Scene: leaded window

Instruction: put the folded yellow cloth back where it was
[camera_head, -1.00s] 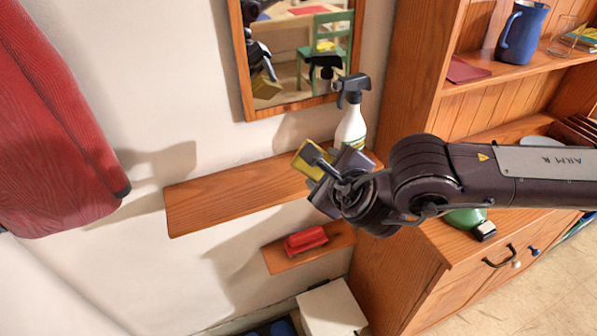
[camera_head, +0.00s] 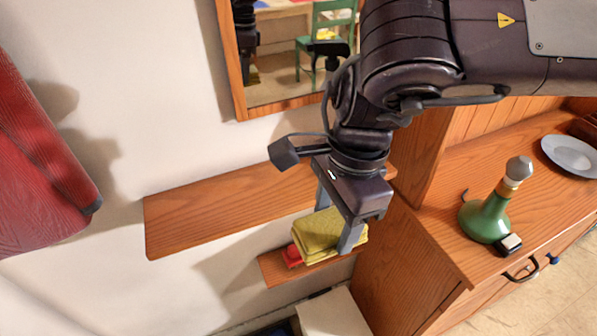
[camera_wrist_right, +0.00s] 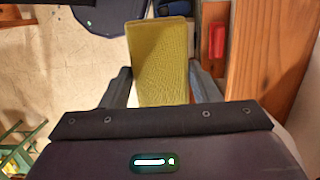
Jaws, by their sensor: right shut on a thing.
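The folded yellow cloth (camera_head: 318,236) is held in my right gripper (camera_head: 337,218), one grey finger on each side of it. In the head view it hangs in front of the long wooden shelf (camera_head: 200,217) and overlaps the small lower shelf (camera_head: 283,275). Whether it touches either shelf I cannot tell. In the right wrist view the cloth (camera_wrist_right: 159,62) stretches forward between the two fingers. My left gripper is not in view.
A red object (camera_head: 291,256) on the small lower shelf is partly hidden by the cloth. A wood-framed mirror (camera_head: 237,80) hangs above. A red cloth (camera_head: 38,170) hangs at left. A green bottle (camera_head: 487,217) and a plate (camera_head: 571,155) stand on the cabinet at right.

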